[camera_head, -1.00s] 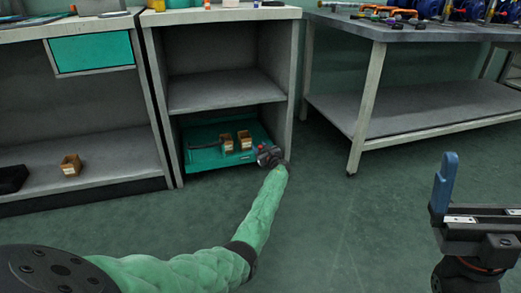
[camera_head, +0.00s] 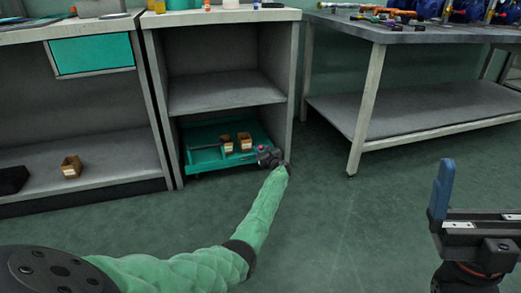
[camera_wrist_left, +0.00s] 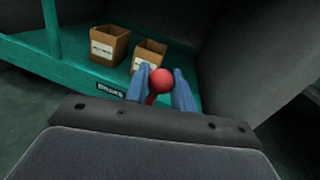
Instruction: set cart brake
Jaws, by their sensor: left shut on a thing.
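The teal cart (camera_head: 205,164) stands in the lower bay of the grey shelf unit, its front edge toward me. In the left wrist view its front rim carries a label reading BRAKE (camera_wrist_left: 110,89). Close to that label is a small lever with a red ball knob (camera_wrist_left: 162,80). My left gripper (camera_wrist_left: 160,92) has its two blue fingers closed around the red knob and its stem. My right gripper (camera_head: 480,200) is at the right edge, one blue finger visible.
Two small brown boxes (camera_head: 244,142) sit on the cart. The shelf's right side panel (camera_head: 290,90) stands close beside my left gripper. Another brown box (camera_head: 71,167) is on the left shelf. A table (camera_head: 360,120) stands at right. The floor in front is clear.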

